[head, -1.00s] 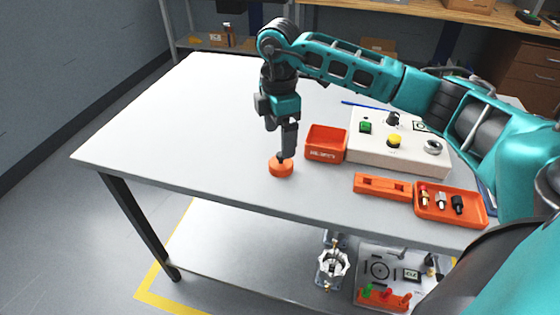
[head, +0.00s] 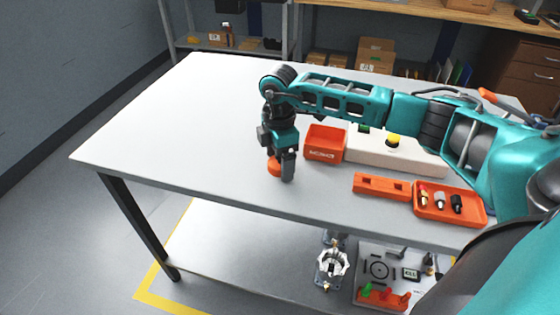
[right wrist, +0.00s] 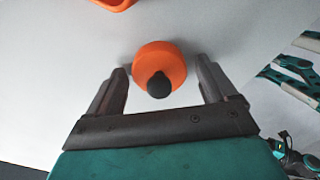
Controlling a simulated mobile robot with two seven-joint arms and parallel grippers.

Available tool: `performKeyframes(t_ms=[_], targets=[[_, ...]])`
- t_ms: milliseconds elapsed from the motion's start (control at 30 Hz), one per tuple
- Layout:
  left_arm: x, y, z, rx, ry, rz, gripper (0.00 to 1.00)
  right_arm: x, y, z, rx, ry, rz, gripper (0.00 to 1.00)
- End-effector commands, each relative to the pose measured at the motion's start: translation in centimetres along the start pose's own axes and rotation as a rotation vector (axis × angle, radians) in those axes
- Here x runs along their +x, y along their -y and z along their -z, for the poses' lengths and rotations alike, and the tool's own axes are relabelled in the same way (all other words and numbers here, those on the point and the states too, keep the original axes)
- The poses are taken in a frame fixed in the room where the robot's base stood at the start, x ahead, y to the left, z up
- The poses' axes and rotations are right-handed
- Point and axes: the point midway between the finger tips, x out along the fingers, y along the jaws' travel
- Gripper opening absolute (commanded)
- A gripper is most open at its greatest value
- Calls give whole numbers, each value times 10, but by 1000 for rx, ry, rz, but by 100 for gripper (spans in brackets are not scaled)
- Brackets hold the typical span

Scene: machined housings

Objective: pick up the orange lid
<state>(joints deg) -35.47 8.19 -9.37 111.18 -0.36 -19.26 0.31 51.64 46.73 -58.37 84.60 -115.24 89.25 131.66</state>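The orange lid (head: 273,167) is a round disc with a black knob, lying on the white table (head: 180,120) near its front edge. In the right wrist view the lid (right wrist: 150,56) shows between and slightly beyond my right gripper's fingers. My right gripper (right wrist: 160,80) is open, with one finger on each side of the lid and a gap on both sides. In the head view my right gripper (head: 281,172) is low over the lid, and a finger hides its right part. My left gripper is not in view.
An orange bin (head: 325,143) stands just right of the gripper, with a white control box (head: 370,150) behind my right arm. An orange block (head: 382,186) and an orange tray (head: 450,205) of small parts lie further right. The table's left side is clear.

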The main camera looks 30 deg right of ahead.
Motion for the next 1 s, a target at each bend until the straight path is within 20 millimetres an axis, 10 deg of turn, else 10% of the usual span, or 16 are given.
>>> performKeyframes(t_ms=[500, 1000], targets=[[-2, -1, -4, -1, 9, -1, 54, -1, 0, 0, 0, -1, 0, 35], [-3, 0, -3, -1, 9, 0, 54, -19, -1, 1, -1, -3, -3, 33]])
